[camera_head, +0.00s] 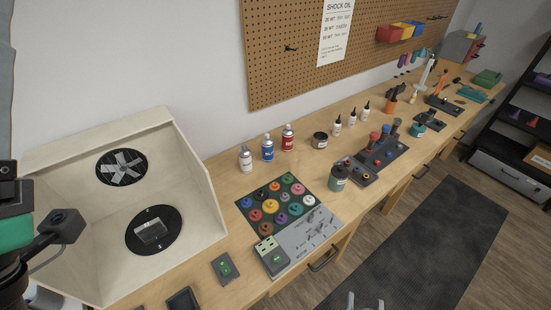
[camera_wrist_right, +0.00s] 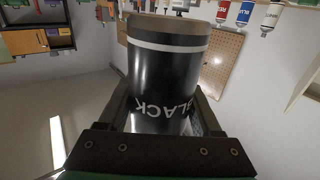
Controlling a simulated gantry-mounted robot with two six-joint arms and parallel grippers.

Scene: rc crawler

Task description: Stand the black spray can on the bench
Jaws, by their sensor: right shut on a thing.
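The black spray can (camera_wrist_right: 165,75) fills the middle of the right wrist view, with the word BLACK partly showing upside down and a pale band near its end. My right gripper (camera_wrist_right: 165,125) is shut on it, a finger on each side. That view looks inverted, with bench items along its top edge. In the head view only pale tips of my right gripper (camera_head: 365,303) show at the bottom edge, over the floor mat; the can does not show there. The wooden bench (camera_head: 225,180) runs along the wall. Part of my left arm shows at the left edge, its fingertips not visible.
White (camera_head: 245,158), blue (camera_head: 268,148) and red (camera_head: 288,137) cans stand in a row at the bench's back. A spray booth (camera_head: 180,200) is left, a tray of colored pots (camera_head: 252,212) in front. Small bottles (camera_head: 337,126) stand further right. Some bare wood lies beside the white can.

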